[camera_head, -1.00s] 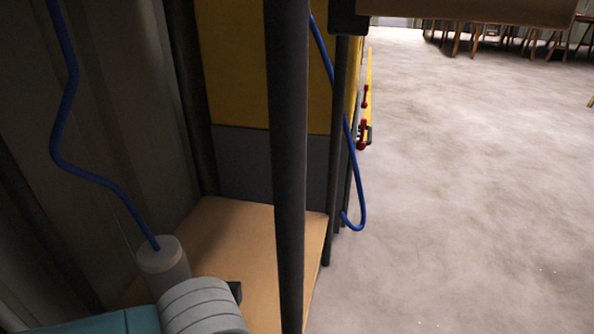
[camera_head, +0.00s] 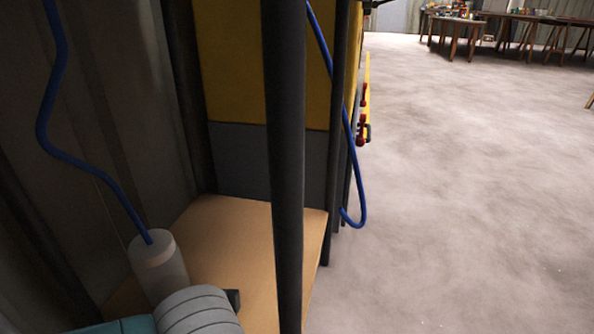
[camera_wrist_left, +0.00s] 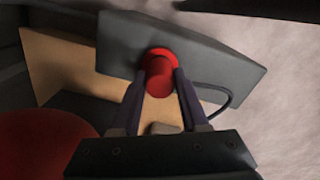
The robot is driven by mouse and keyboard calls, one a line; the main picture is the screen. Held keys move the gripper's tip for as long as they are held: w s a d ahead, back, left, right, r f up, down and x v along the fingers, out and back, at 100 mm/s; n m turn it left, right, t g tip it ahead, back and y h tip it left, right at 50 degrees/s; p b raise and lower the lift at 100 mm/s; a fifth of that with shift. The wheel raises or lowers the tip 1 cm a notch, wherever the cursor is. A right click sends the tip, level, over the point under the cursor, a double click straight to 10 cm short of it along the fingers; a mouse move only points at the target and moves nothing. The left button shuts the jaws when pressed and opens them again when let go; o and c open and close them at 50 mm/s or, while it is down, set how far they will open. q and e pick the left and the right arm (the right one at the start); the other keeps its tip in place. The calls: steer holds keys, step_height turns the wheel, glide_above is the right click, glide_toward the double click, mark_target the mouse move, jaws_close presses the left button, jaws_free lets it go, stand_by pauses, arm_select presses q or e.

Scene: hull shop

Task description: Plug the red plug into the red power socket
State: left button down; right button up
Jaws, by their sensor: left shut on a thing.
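In the left wrist view, my left gripper (camera_wrist_left: 160,92) is shut on a red cylindrical plug (camera_wrist_left: 162,82). The fingers press on its two sides. Just beyond it is a round red part (camera_wrist_left: 160,54) on a grey panel (camera_wrist_left: 215,55), which looks like the red socket. The plug overlaps it in the picture. I cannot tell whether the plug is in it or only in front of it. In the head view my left arm comes in at the bottom left, and its fingers, the plug and the socket do not show clearly. My right gripper is not in view.
A dark upright post (camera_head: 287,170) stands in front of a wooden board (camera_head: 245,235) and a yellow and grey cabinet (camera_head: 240,60). A blue cable (camera_head: 362,200) loops down beside the posts. Open floor (camera_head: 470,190) lies right, with tables (camera_head: 510,22) far back.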

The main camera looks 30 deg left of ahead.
arm_select(q)
steer(key=shift+p, duration=0.45)
stand_by(1.4)
steer(key=shift+f+b, duration=0.55)
steer(key=shift+f, duration=0.1)
steer(key=shift+c, duration=1.7)
jaws_free()
steer(key=shift+r, duration=0.1)
step_height(320, 180, up, 10)
steer(key=p, duration=0.7)
steer(key=shift+p, duration=0.35)
